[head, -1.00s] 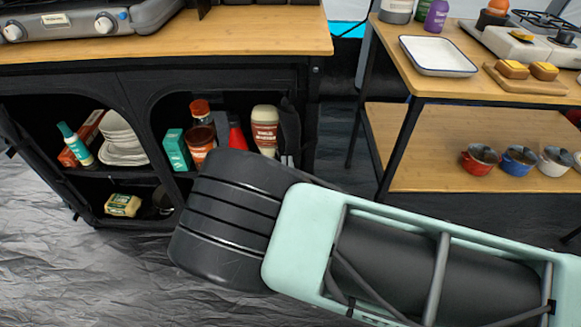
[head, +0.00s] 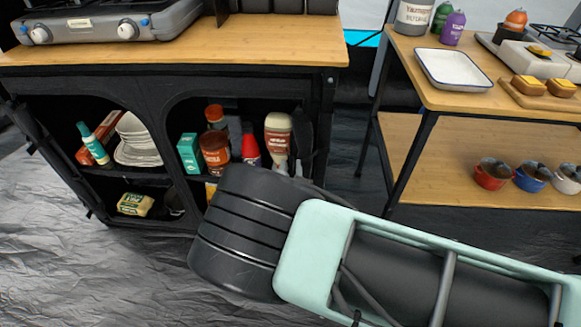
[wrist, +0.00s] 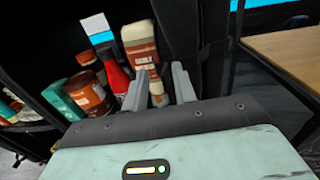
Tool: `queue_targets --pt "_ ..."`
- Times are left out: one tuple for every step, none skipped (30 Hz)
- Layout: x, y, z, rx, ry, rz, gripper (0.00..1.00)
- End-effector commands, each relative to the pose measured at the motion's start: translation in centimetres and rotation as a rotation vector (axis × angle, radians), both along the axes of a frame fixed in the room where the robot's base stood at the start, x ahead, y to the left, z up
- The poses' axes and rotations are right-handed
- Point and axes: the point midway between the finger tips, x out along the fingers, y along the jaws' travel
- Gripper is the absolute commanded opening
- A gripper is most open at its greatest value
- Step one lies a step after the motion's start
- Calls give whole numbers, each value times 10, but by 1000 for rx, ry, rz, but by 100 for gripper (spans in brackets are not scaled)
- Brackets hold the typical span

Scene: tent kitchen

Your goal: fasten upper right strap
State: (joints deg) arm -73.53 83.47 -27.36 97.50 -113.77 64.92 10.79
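The black fabric cabinet (head: 170,78) has two arched openings in the head view. A dark rolled flap (head: 304,130) hangs at the right side of the right opening; it also shows in the wrist view (wrist: 186,30). I cannot pick out the upper right strap against the black cloth. My gripper (wrist: 162,72) is open, its two grey fingers apart with nothing held between them. It points into the right opening, low and near the flap. In the head view my arm hides most of the gripper.
In the right opening stand a sauce bottle (head: 278,137), a brown jar (head: 214,152), a red-capped bottle (head: 250,145) and a teal box (head: 190,153). A stove (head: 105,22) sits on top. A wooden shelf table (head: 450,97) with pots stands at right.

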Motion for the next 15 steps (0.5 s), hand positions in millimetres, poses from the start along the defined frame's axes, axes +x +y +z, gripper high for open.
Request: queue_targets --pt "-6 1 0 -1 1 2 27" --pt "-10 1 1 -1 1 2 27" --pt "-16 1 1 -1 1 3 27" --pt "-21 0 1 -1 1 2 27" --pt "-27 0 1 -3 2 3 27" --pt "-36 0 1 -3 2 4 27" --pt "-43 0 1 -2 2 4 27" --pt "-50 0 1 -3 2 4 27" --pt "-60 0 1 -3 2 5 27" --pt "-67 -1 1 -2 2 4 27" --pt "-74 0 1 -2 2 5 27" --pt "-84 -1 1 -2 2 5 27" --pt "-91 -1 1 -3 2 5 27" --pt "-98 -1 1 -2 2 5 27" --pt "-107 -1 1 -2 2 5 27"
